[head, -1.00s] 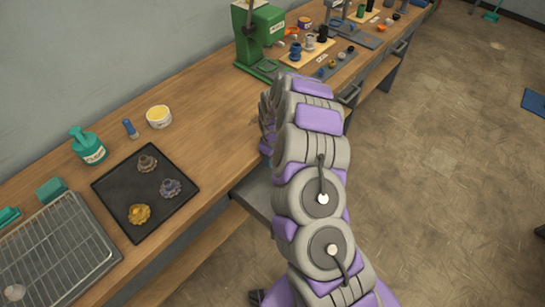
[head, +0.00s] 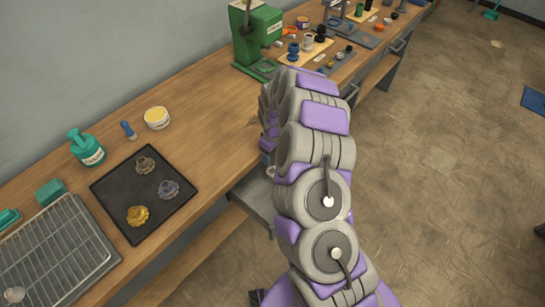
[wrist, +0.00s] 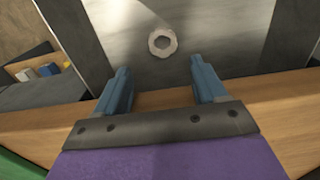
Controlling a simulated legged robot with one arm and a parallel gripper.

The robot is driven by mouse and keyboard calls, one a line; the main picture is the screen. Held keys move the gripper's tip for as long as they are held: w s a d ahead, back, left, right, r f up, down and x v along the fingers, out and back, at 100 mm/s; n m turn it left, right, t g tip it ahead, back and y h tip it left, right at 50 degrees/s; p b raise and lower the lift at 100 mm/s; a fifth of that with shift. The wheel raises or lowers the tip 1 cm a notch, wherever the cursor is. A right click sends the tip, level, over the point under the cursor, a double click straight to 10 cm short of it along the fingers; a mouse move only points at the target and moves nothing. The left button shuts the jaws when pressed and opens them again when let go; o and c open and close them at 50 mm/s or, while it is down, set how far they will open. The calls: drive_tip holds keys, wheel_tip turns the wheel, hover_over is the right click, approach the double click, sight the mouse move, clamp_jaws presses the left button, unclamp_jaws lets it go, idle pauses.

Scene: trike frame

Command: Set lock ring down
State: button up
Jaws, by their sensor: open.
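The lock ring (wrist: 162,42) is a pale ring with a notched outer edge. In the wrist view it lies on a grey metal surface (wrist: 215,45), just beyond my fingertips. My gripper (wrist: 159,68) is open, with its two blue fingers wide apart and nothing between them. The ring is apart from both fingers, centred ahead of the gap. In the head view my arm hides most of the gripper, and I cannot make out the ring clearly there.
The wooden bench (head: 205,100) runs along the wall. It holds a black tray (head: 180,210) with several gear-like parts, a wire rack (head: 60,250), a teal bottle (head: 86,150), a yellow-topped tub (head: 157,118) and a green press (head: 257,40). A grey metal surface (head: 252,203) juts out at the bench front.

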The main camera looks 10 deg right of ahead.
drive_tip(key=s+a+r+p, duration=0.15)
drive_tip(key=s+r, duration=0.25)
drive_tip(key=r, duration=0.6)
drive_tip(key=s+a+r, duration=0.2)
drive_tip(key=s+r, duration=0.1)
drive_tip(key=r, duration=0.7)
drive_tip(key=s+d+r+m, duration=0.1)
drive_tip(key=s+r, duration=0.3)
drive_tip(key=s, duration=0.7)
drive_tip(key=s+d+r+m+g, duration=0.1)
drive_tip(key=s+r+m, duration=0.2)
drive_tip(key=s, duration=0.9)
drive_tip(key=s+d+r+m, duration=0.1)
drive_tip(key=s+r+m, duration=0.2)
drive_tip(key=s, duration=0.9)
drive_tip(key=shift+r+g, duration=0.4)
drive_tip(key=shift+r, duration=0.45)
drive_tip(key=shift+d, duration=0.1)
